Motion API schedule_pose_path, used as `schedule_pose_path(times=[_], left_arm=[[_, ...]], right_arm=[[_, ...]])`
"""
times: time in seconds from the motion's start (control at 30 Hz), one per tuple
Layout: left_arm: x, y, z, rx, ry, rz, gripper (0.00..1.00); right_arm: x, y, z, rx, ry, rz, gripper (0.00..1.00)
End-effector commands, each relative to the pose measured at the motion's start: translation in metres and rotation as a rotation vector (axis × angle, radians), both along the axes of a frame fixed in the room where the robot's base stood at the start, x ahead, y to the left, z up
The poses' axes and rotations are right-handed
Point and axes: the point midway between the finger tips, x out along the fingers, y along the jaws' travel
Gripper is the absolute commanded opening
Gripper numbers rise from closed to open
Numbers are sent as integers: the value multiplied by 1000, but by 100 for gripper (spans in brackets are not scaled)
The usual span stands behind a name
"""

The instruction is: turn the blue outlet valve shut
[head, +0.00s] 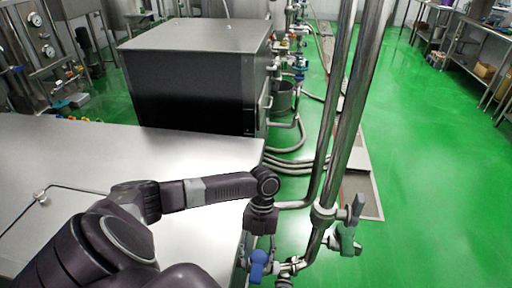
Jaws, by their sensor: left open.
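The blue outlet valve (257,264) is at the bottom centre of the head view, on steel pipework beside the right edge of the steel table. Its blue handle shows just below my left gripper (261,240). My left arm reaches in from the left over the table, and its gripper points down at the valve. The gripper is open, with its fingers just above the blue handle. I cannot tell whether they touch it. The lower part of the valve is cut off or hard to make out. My right gripper is not in view.
The steel table (90,165) lies under my left arm. A dark steel cabinet (190,85) stands behind. Hoses run along the floor. The green floor (430,170) at right is mostly clear.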

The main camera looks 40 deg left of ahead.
Motion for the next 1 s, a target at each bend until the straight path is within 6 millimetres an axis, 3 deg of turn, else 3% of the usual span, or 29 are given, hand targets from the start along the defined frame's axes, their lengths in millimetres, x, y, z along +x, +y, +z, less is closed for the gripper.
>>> schedule_pose_path(times=[0.2, 0.4, 1.0], left_arm=[[17, 11, 45, 2, -5, 0, 45], [24, 16, 68, 1, -2, 0, 45], [26, 17, 75, 1, 1, 0, 45]], right_arm=[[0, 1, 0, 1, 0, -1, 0], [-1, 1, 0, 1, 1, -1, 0], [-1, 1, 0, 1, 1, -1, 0]])
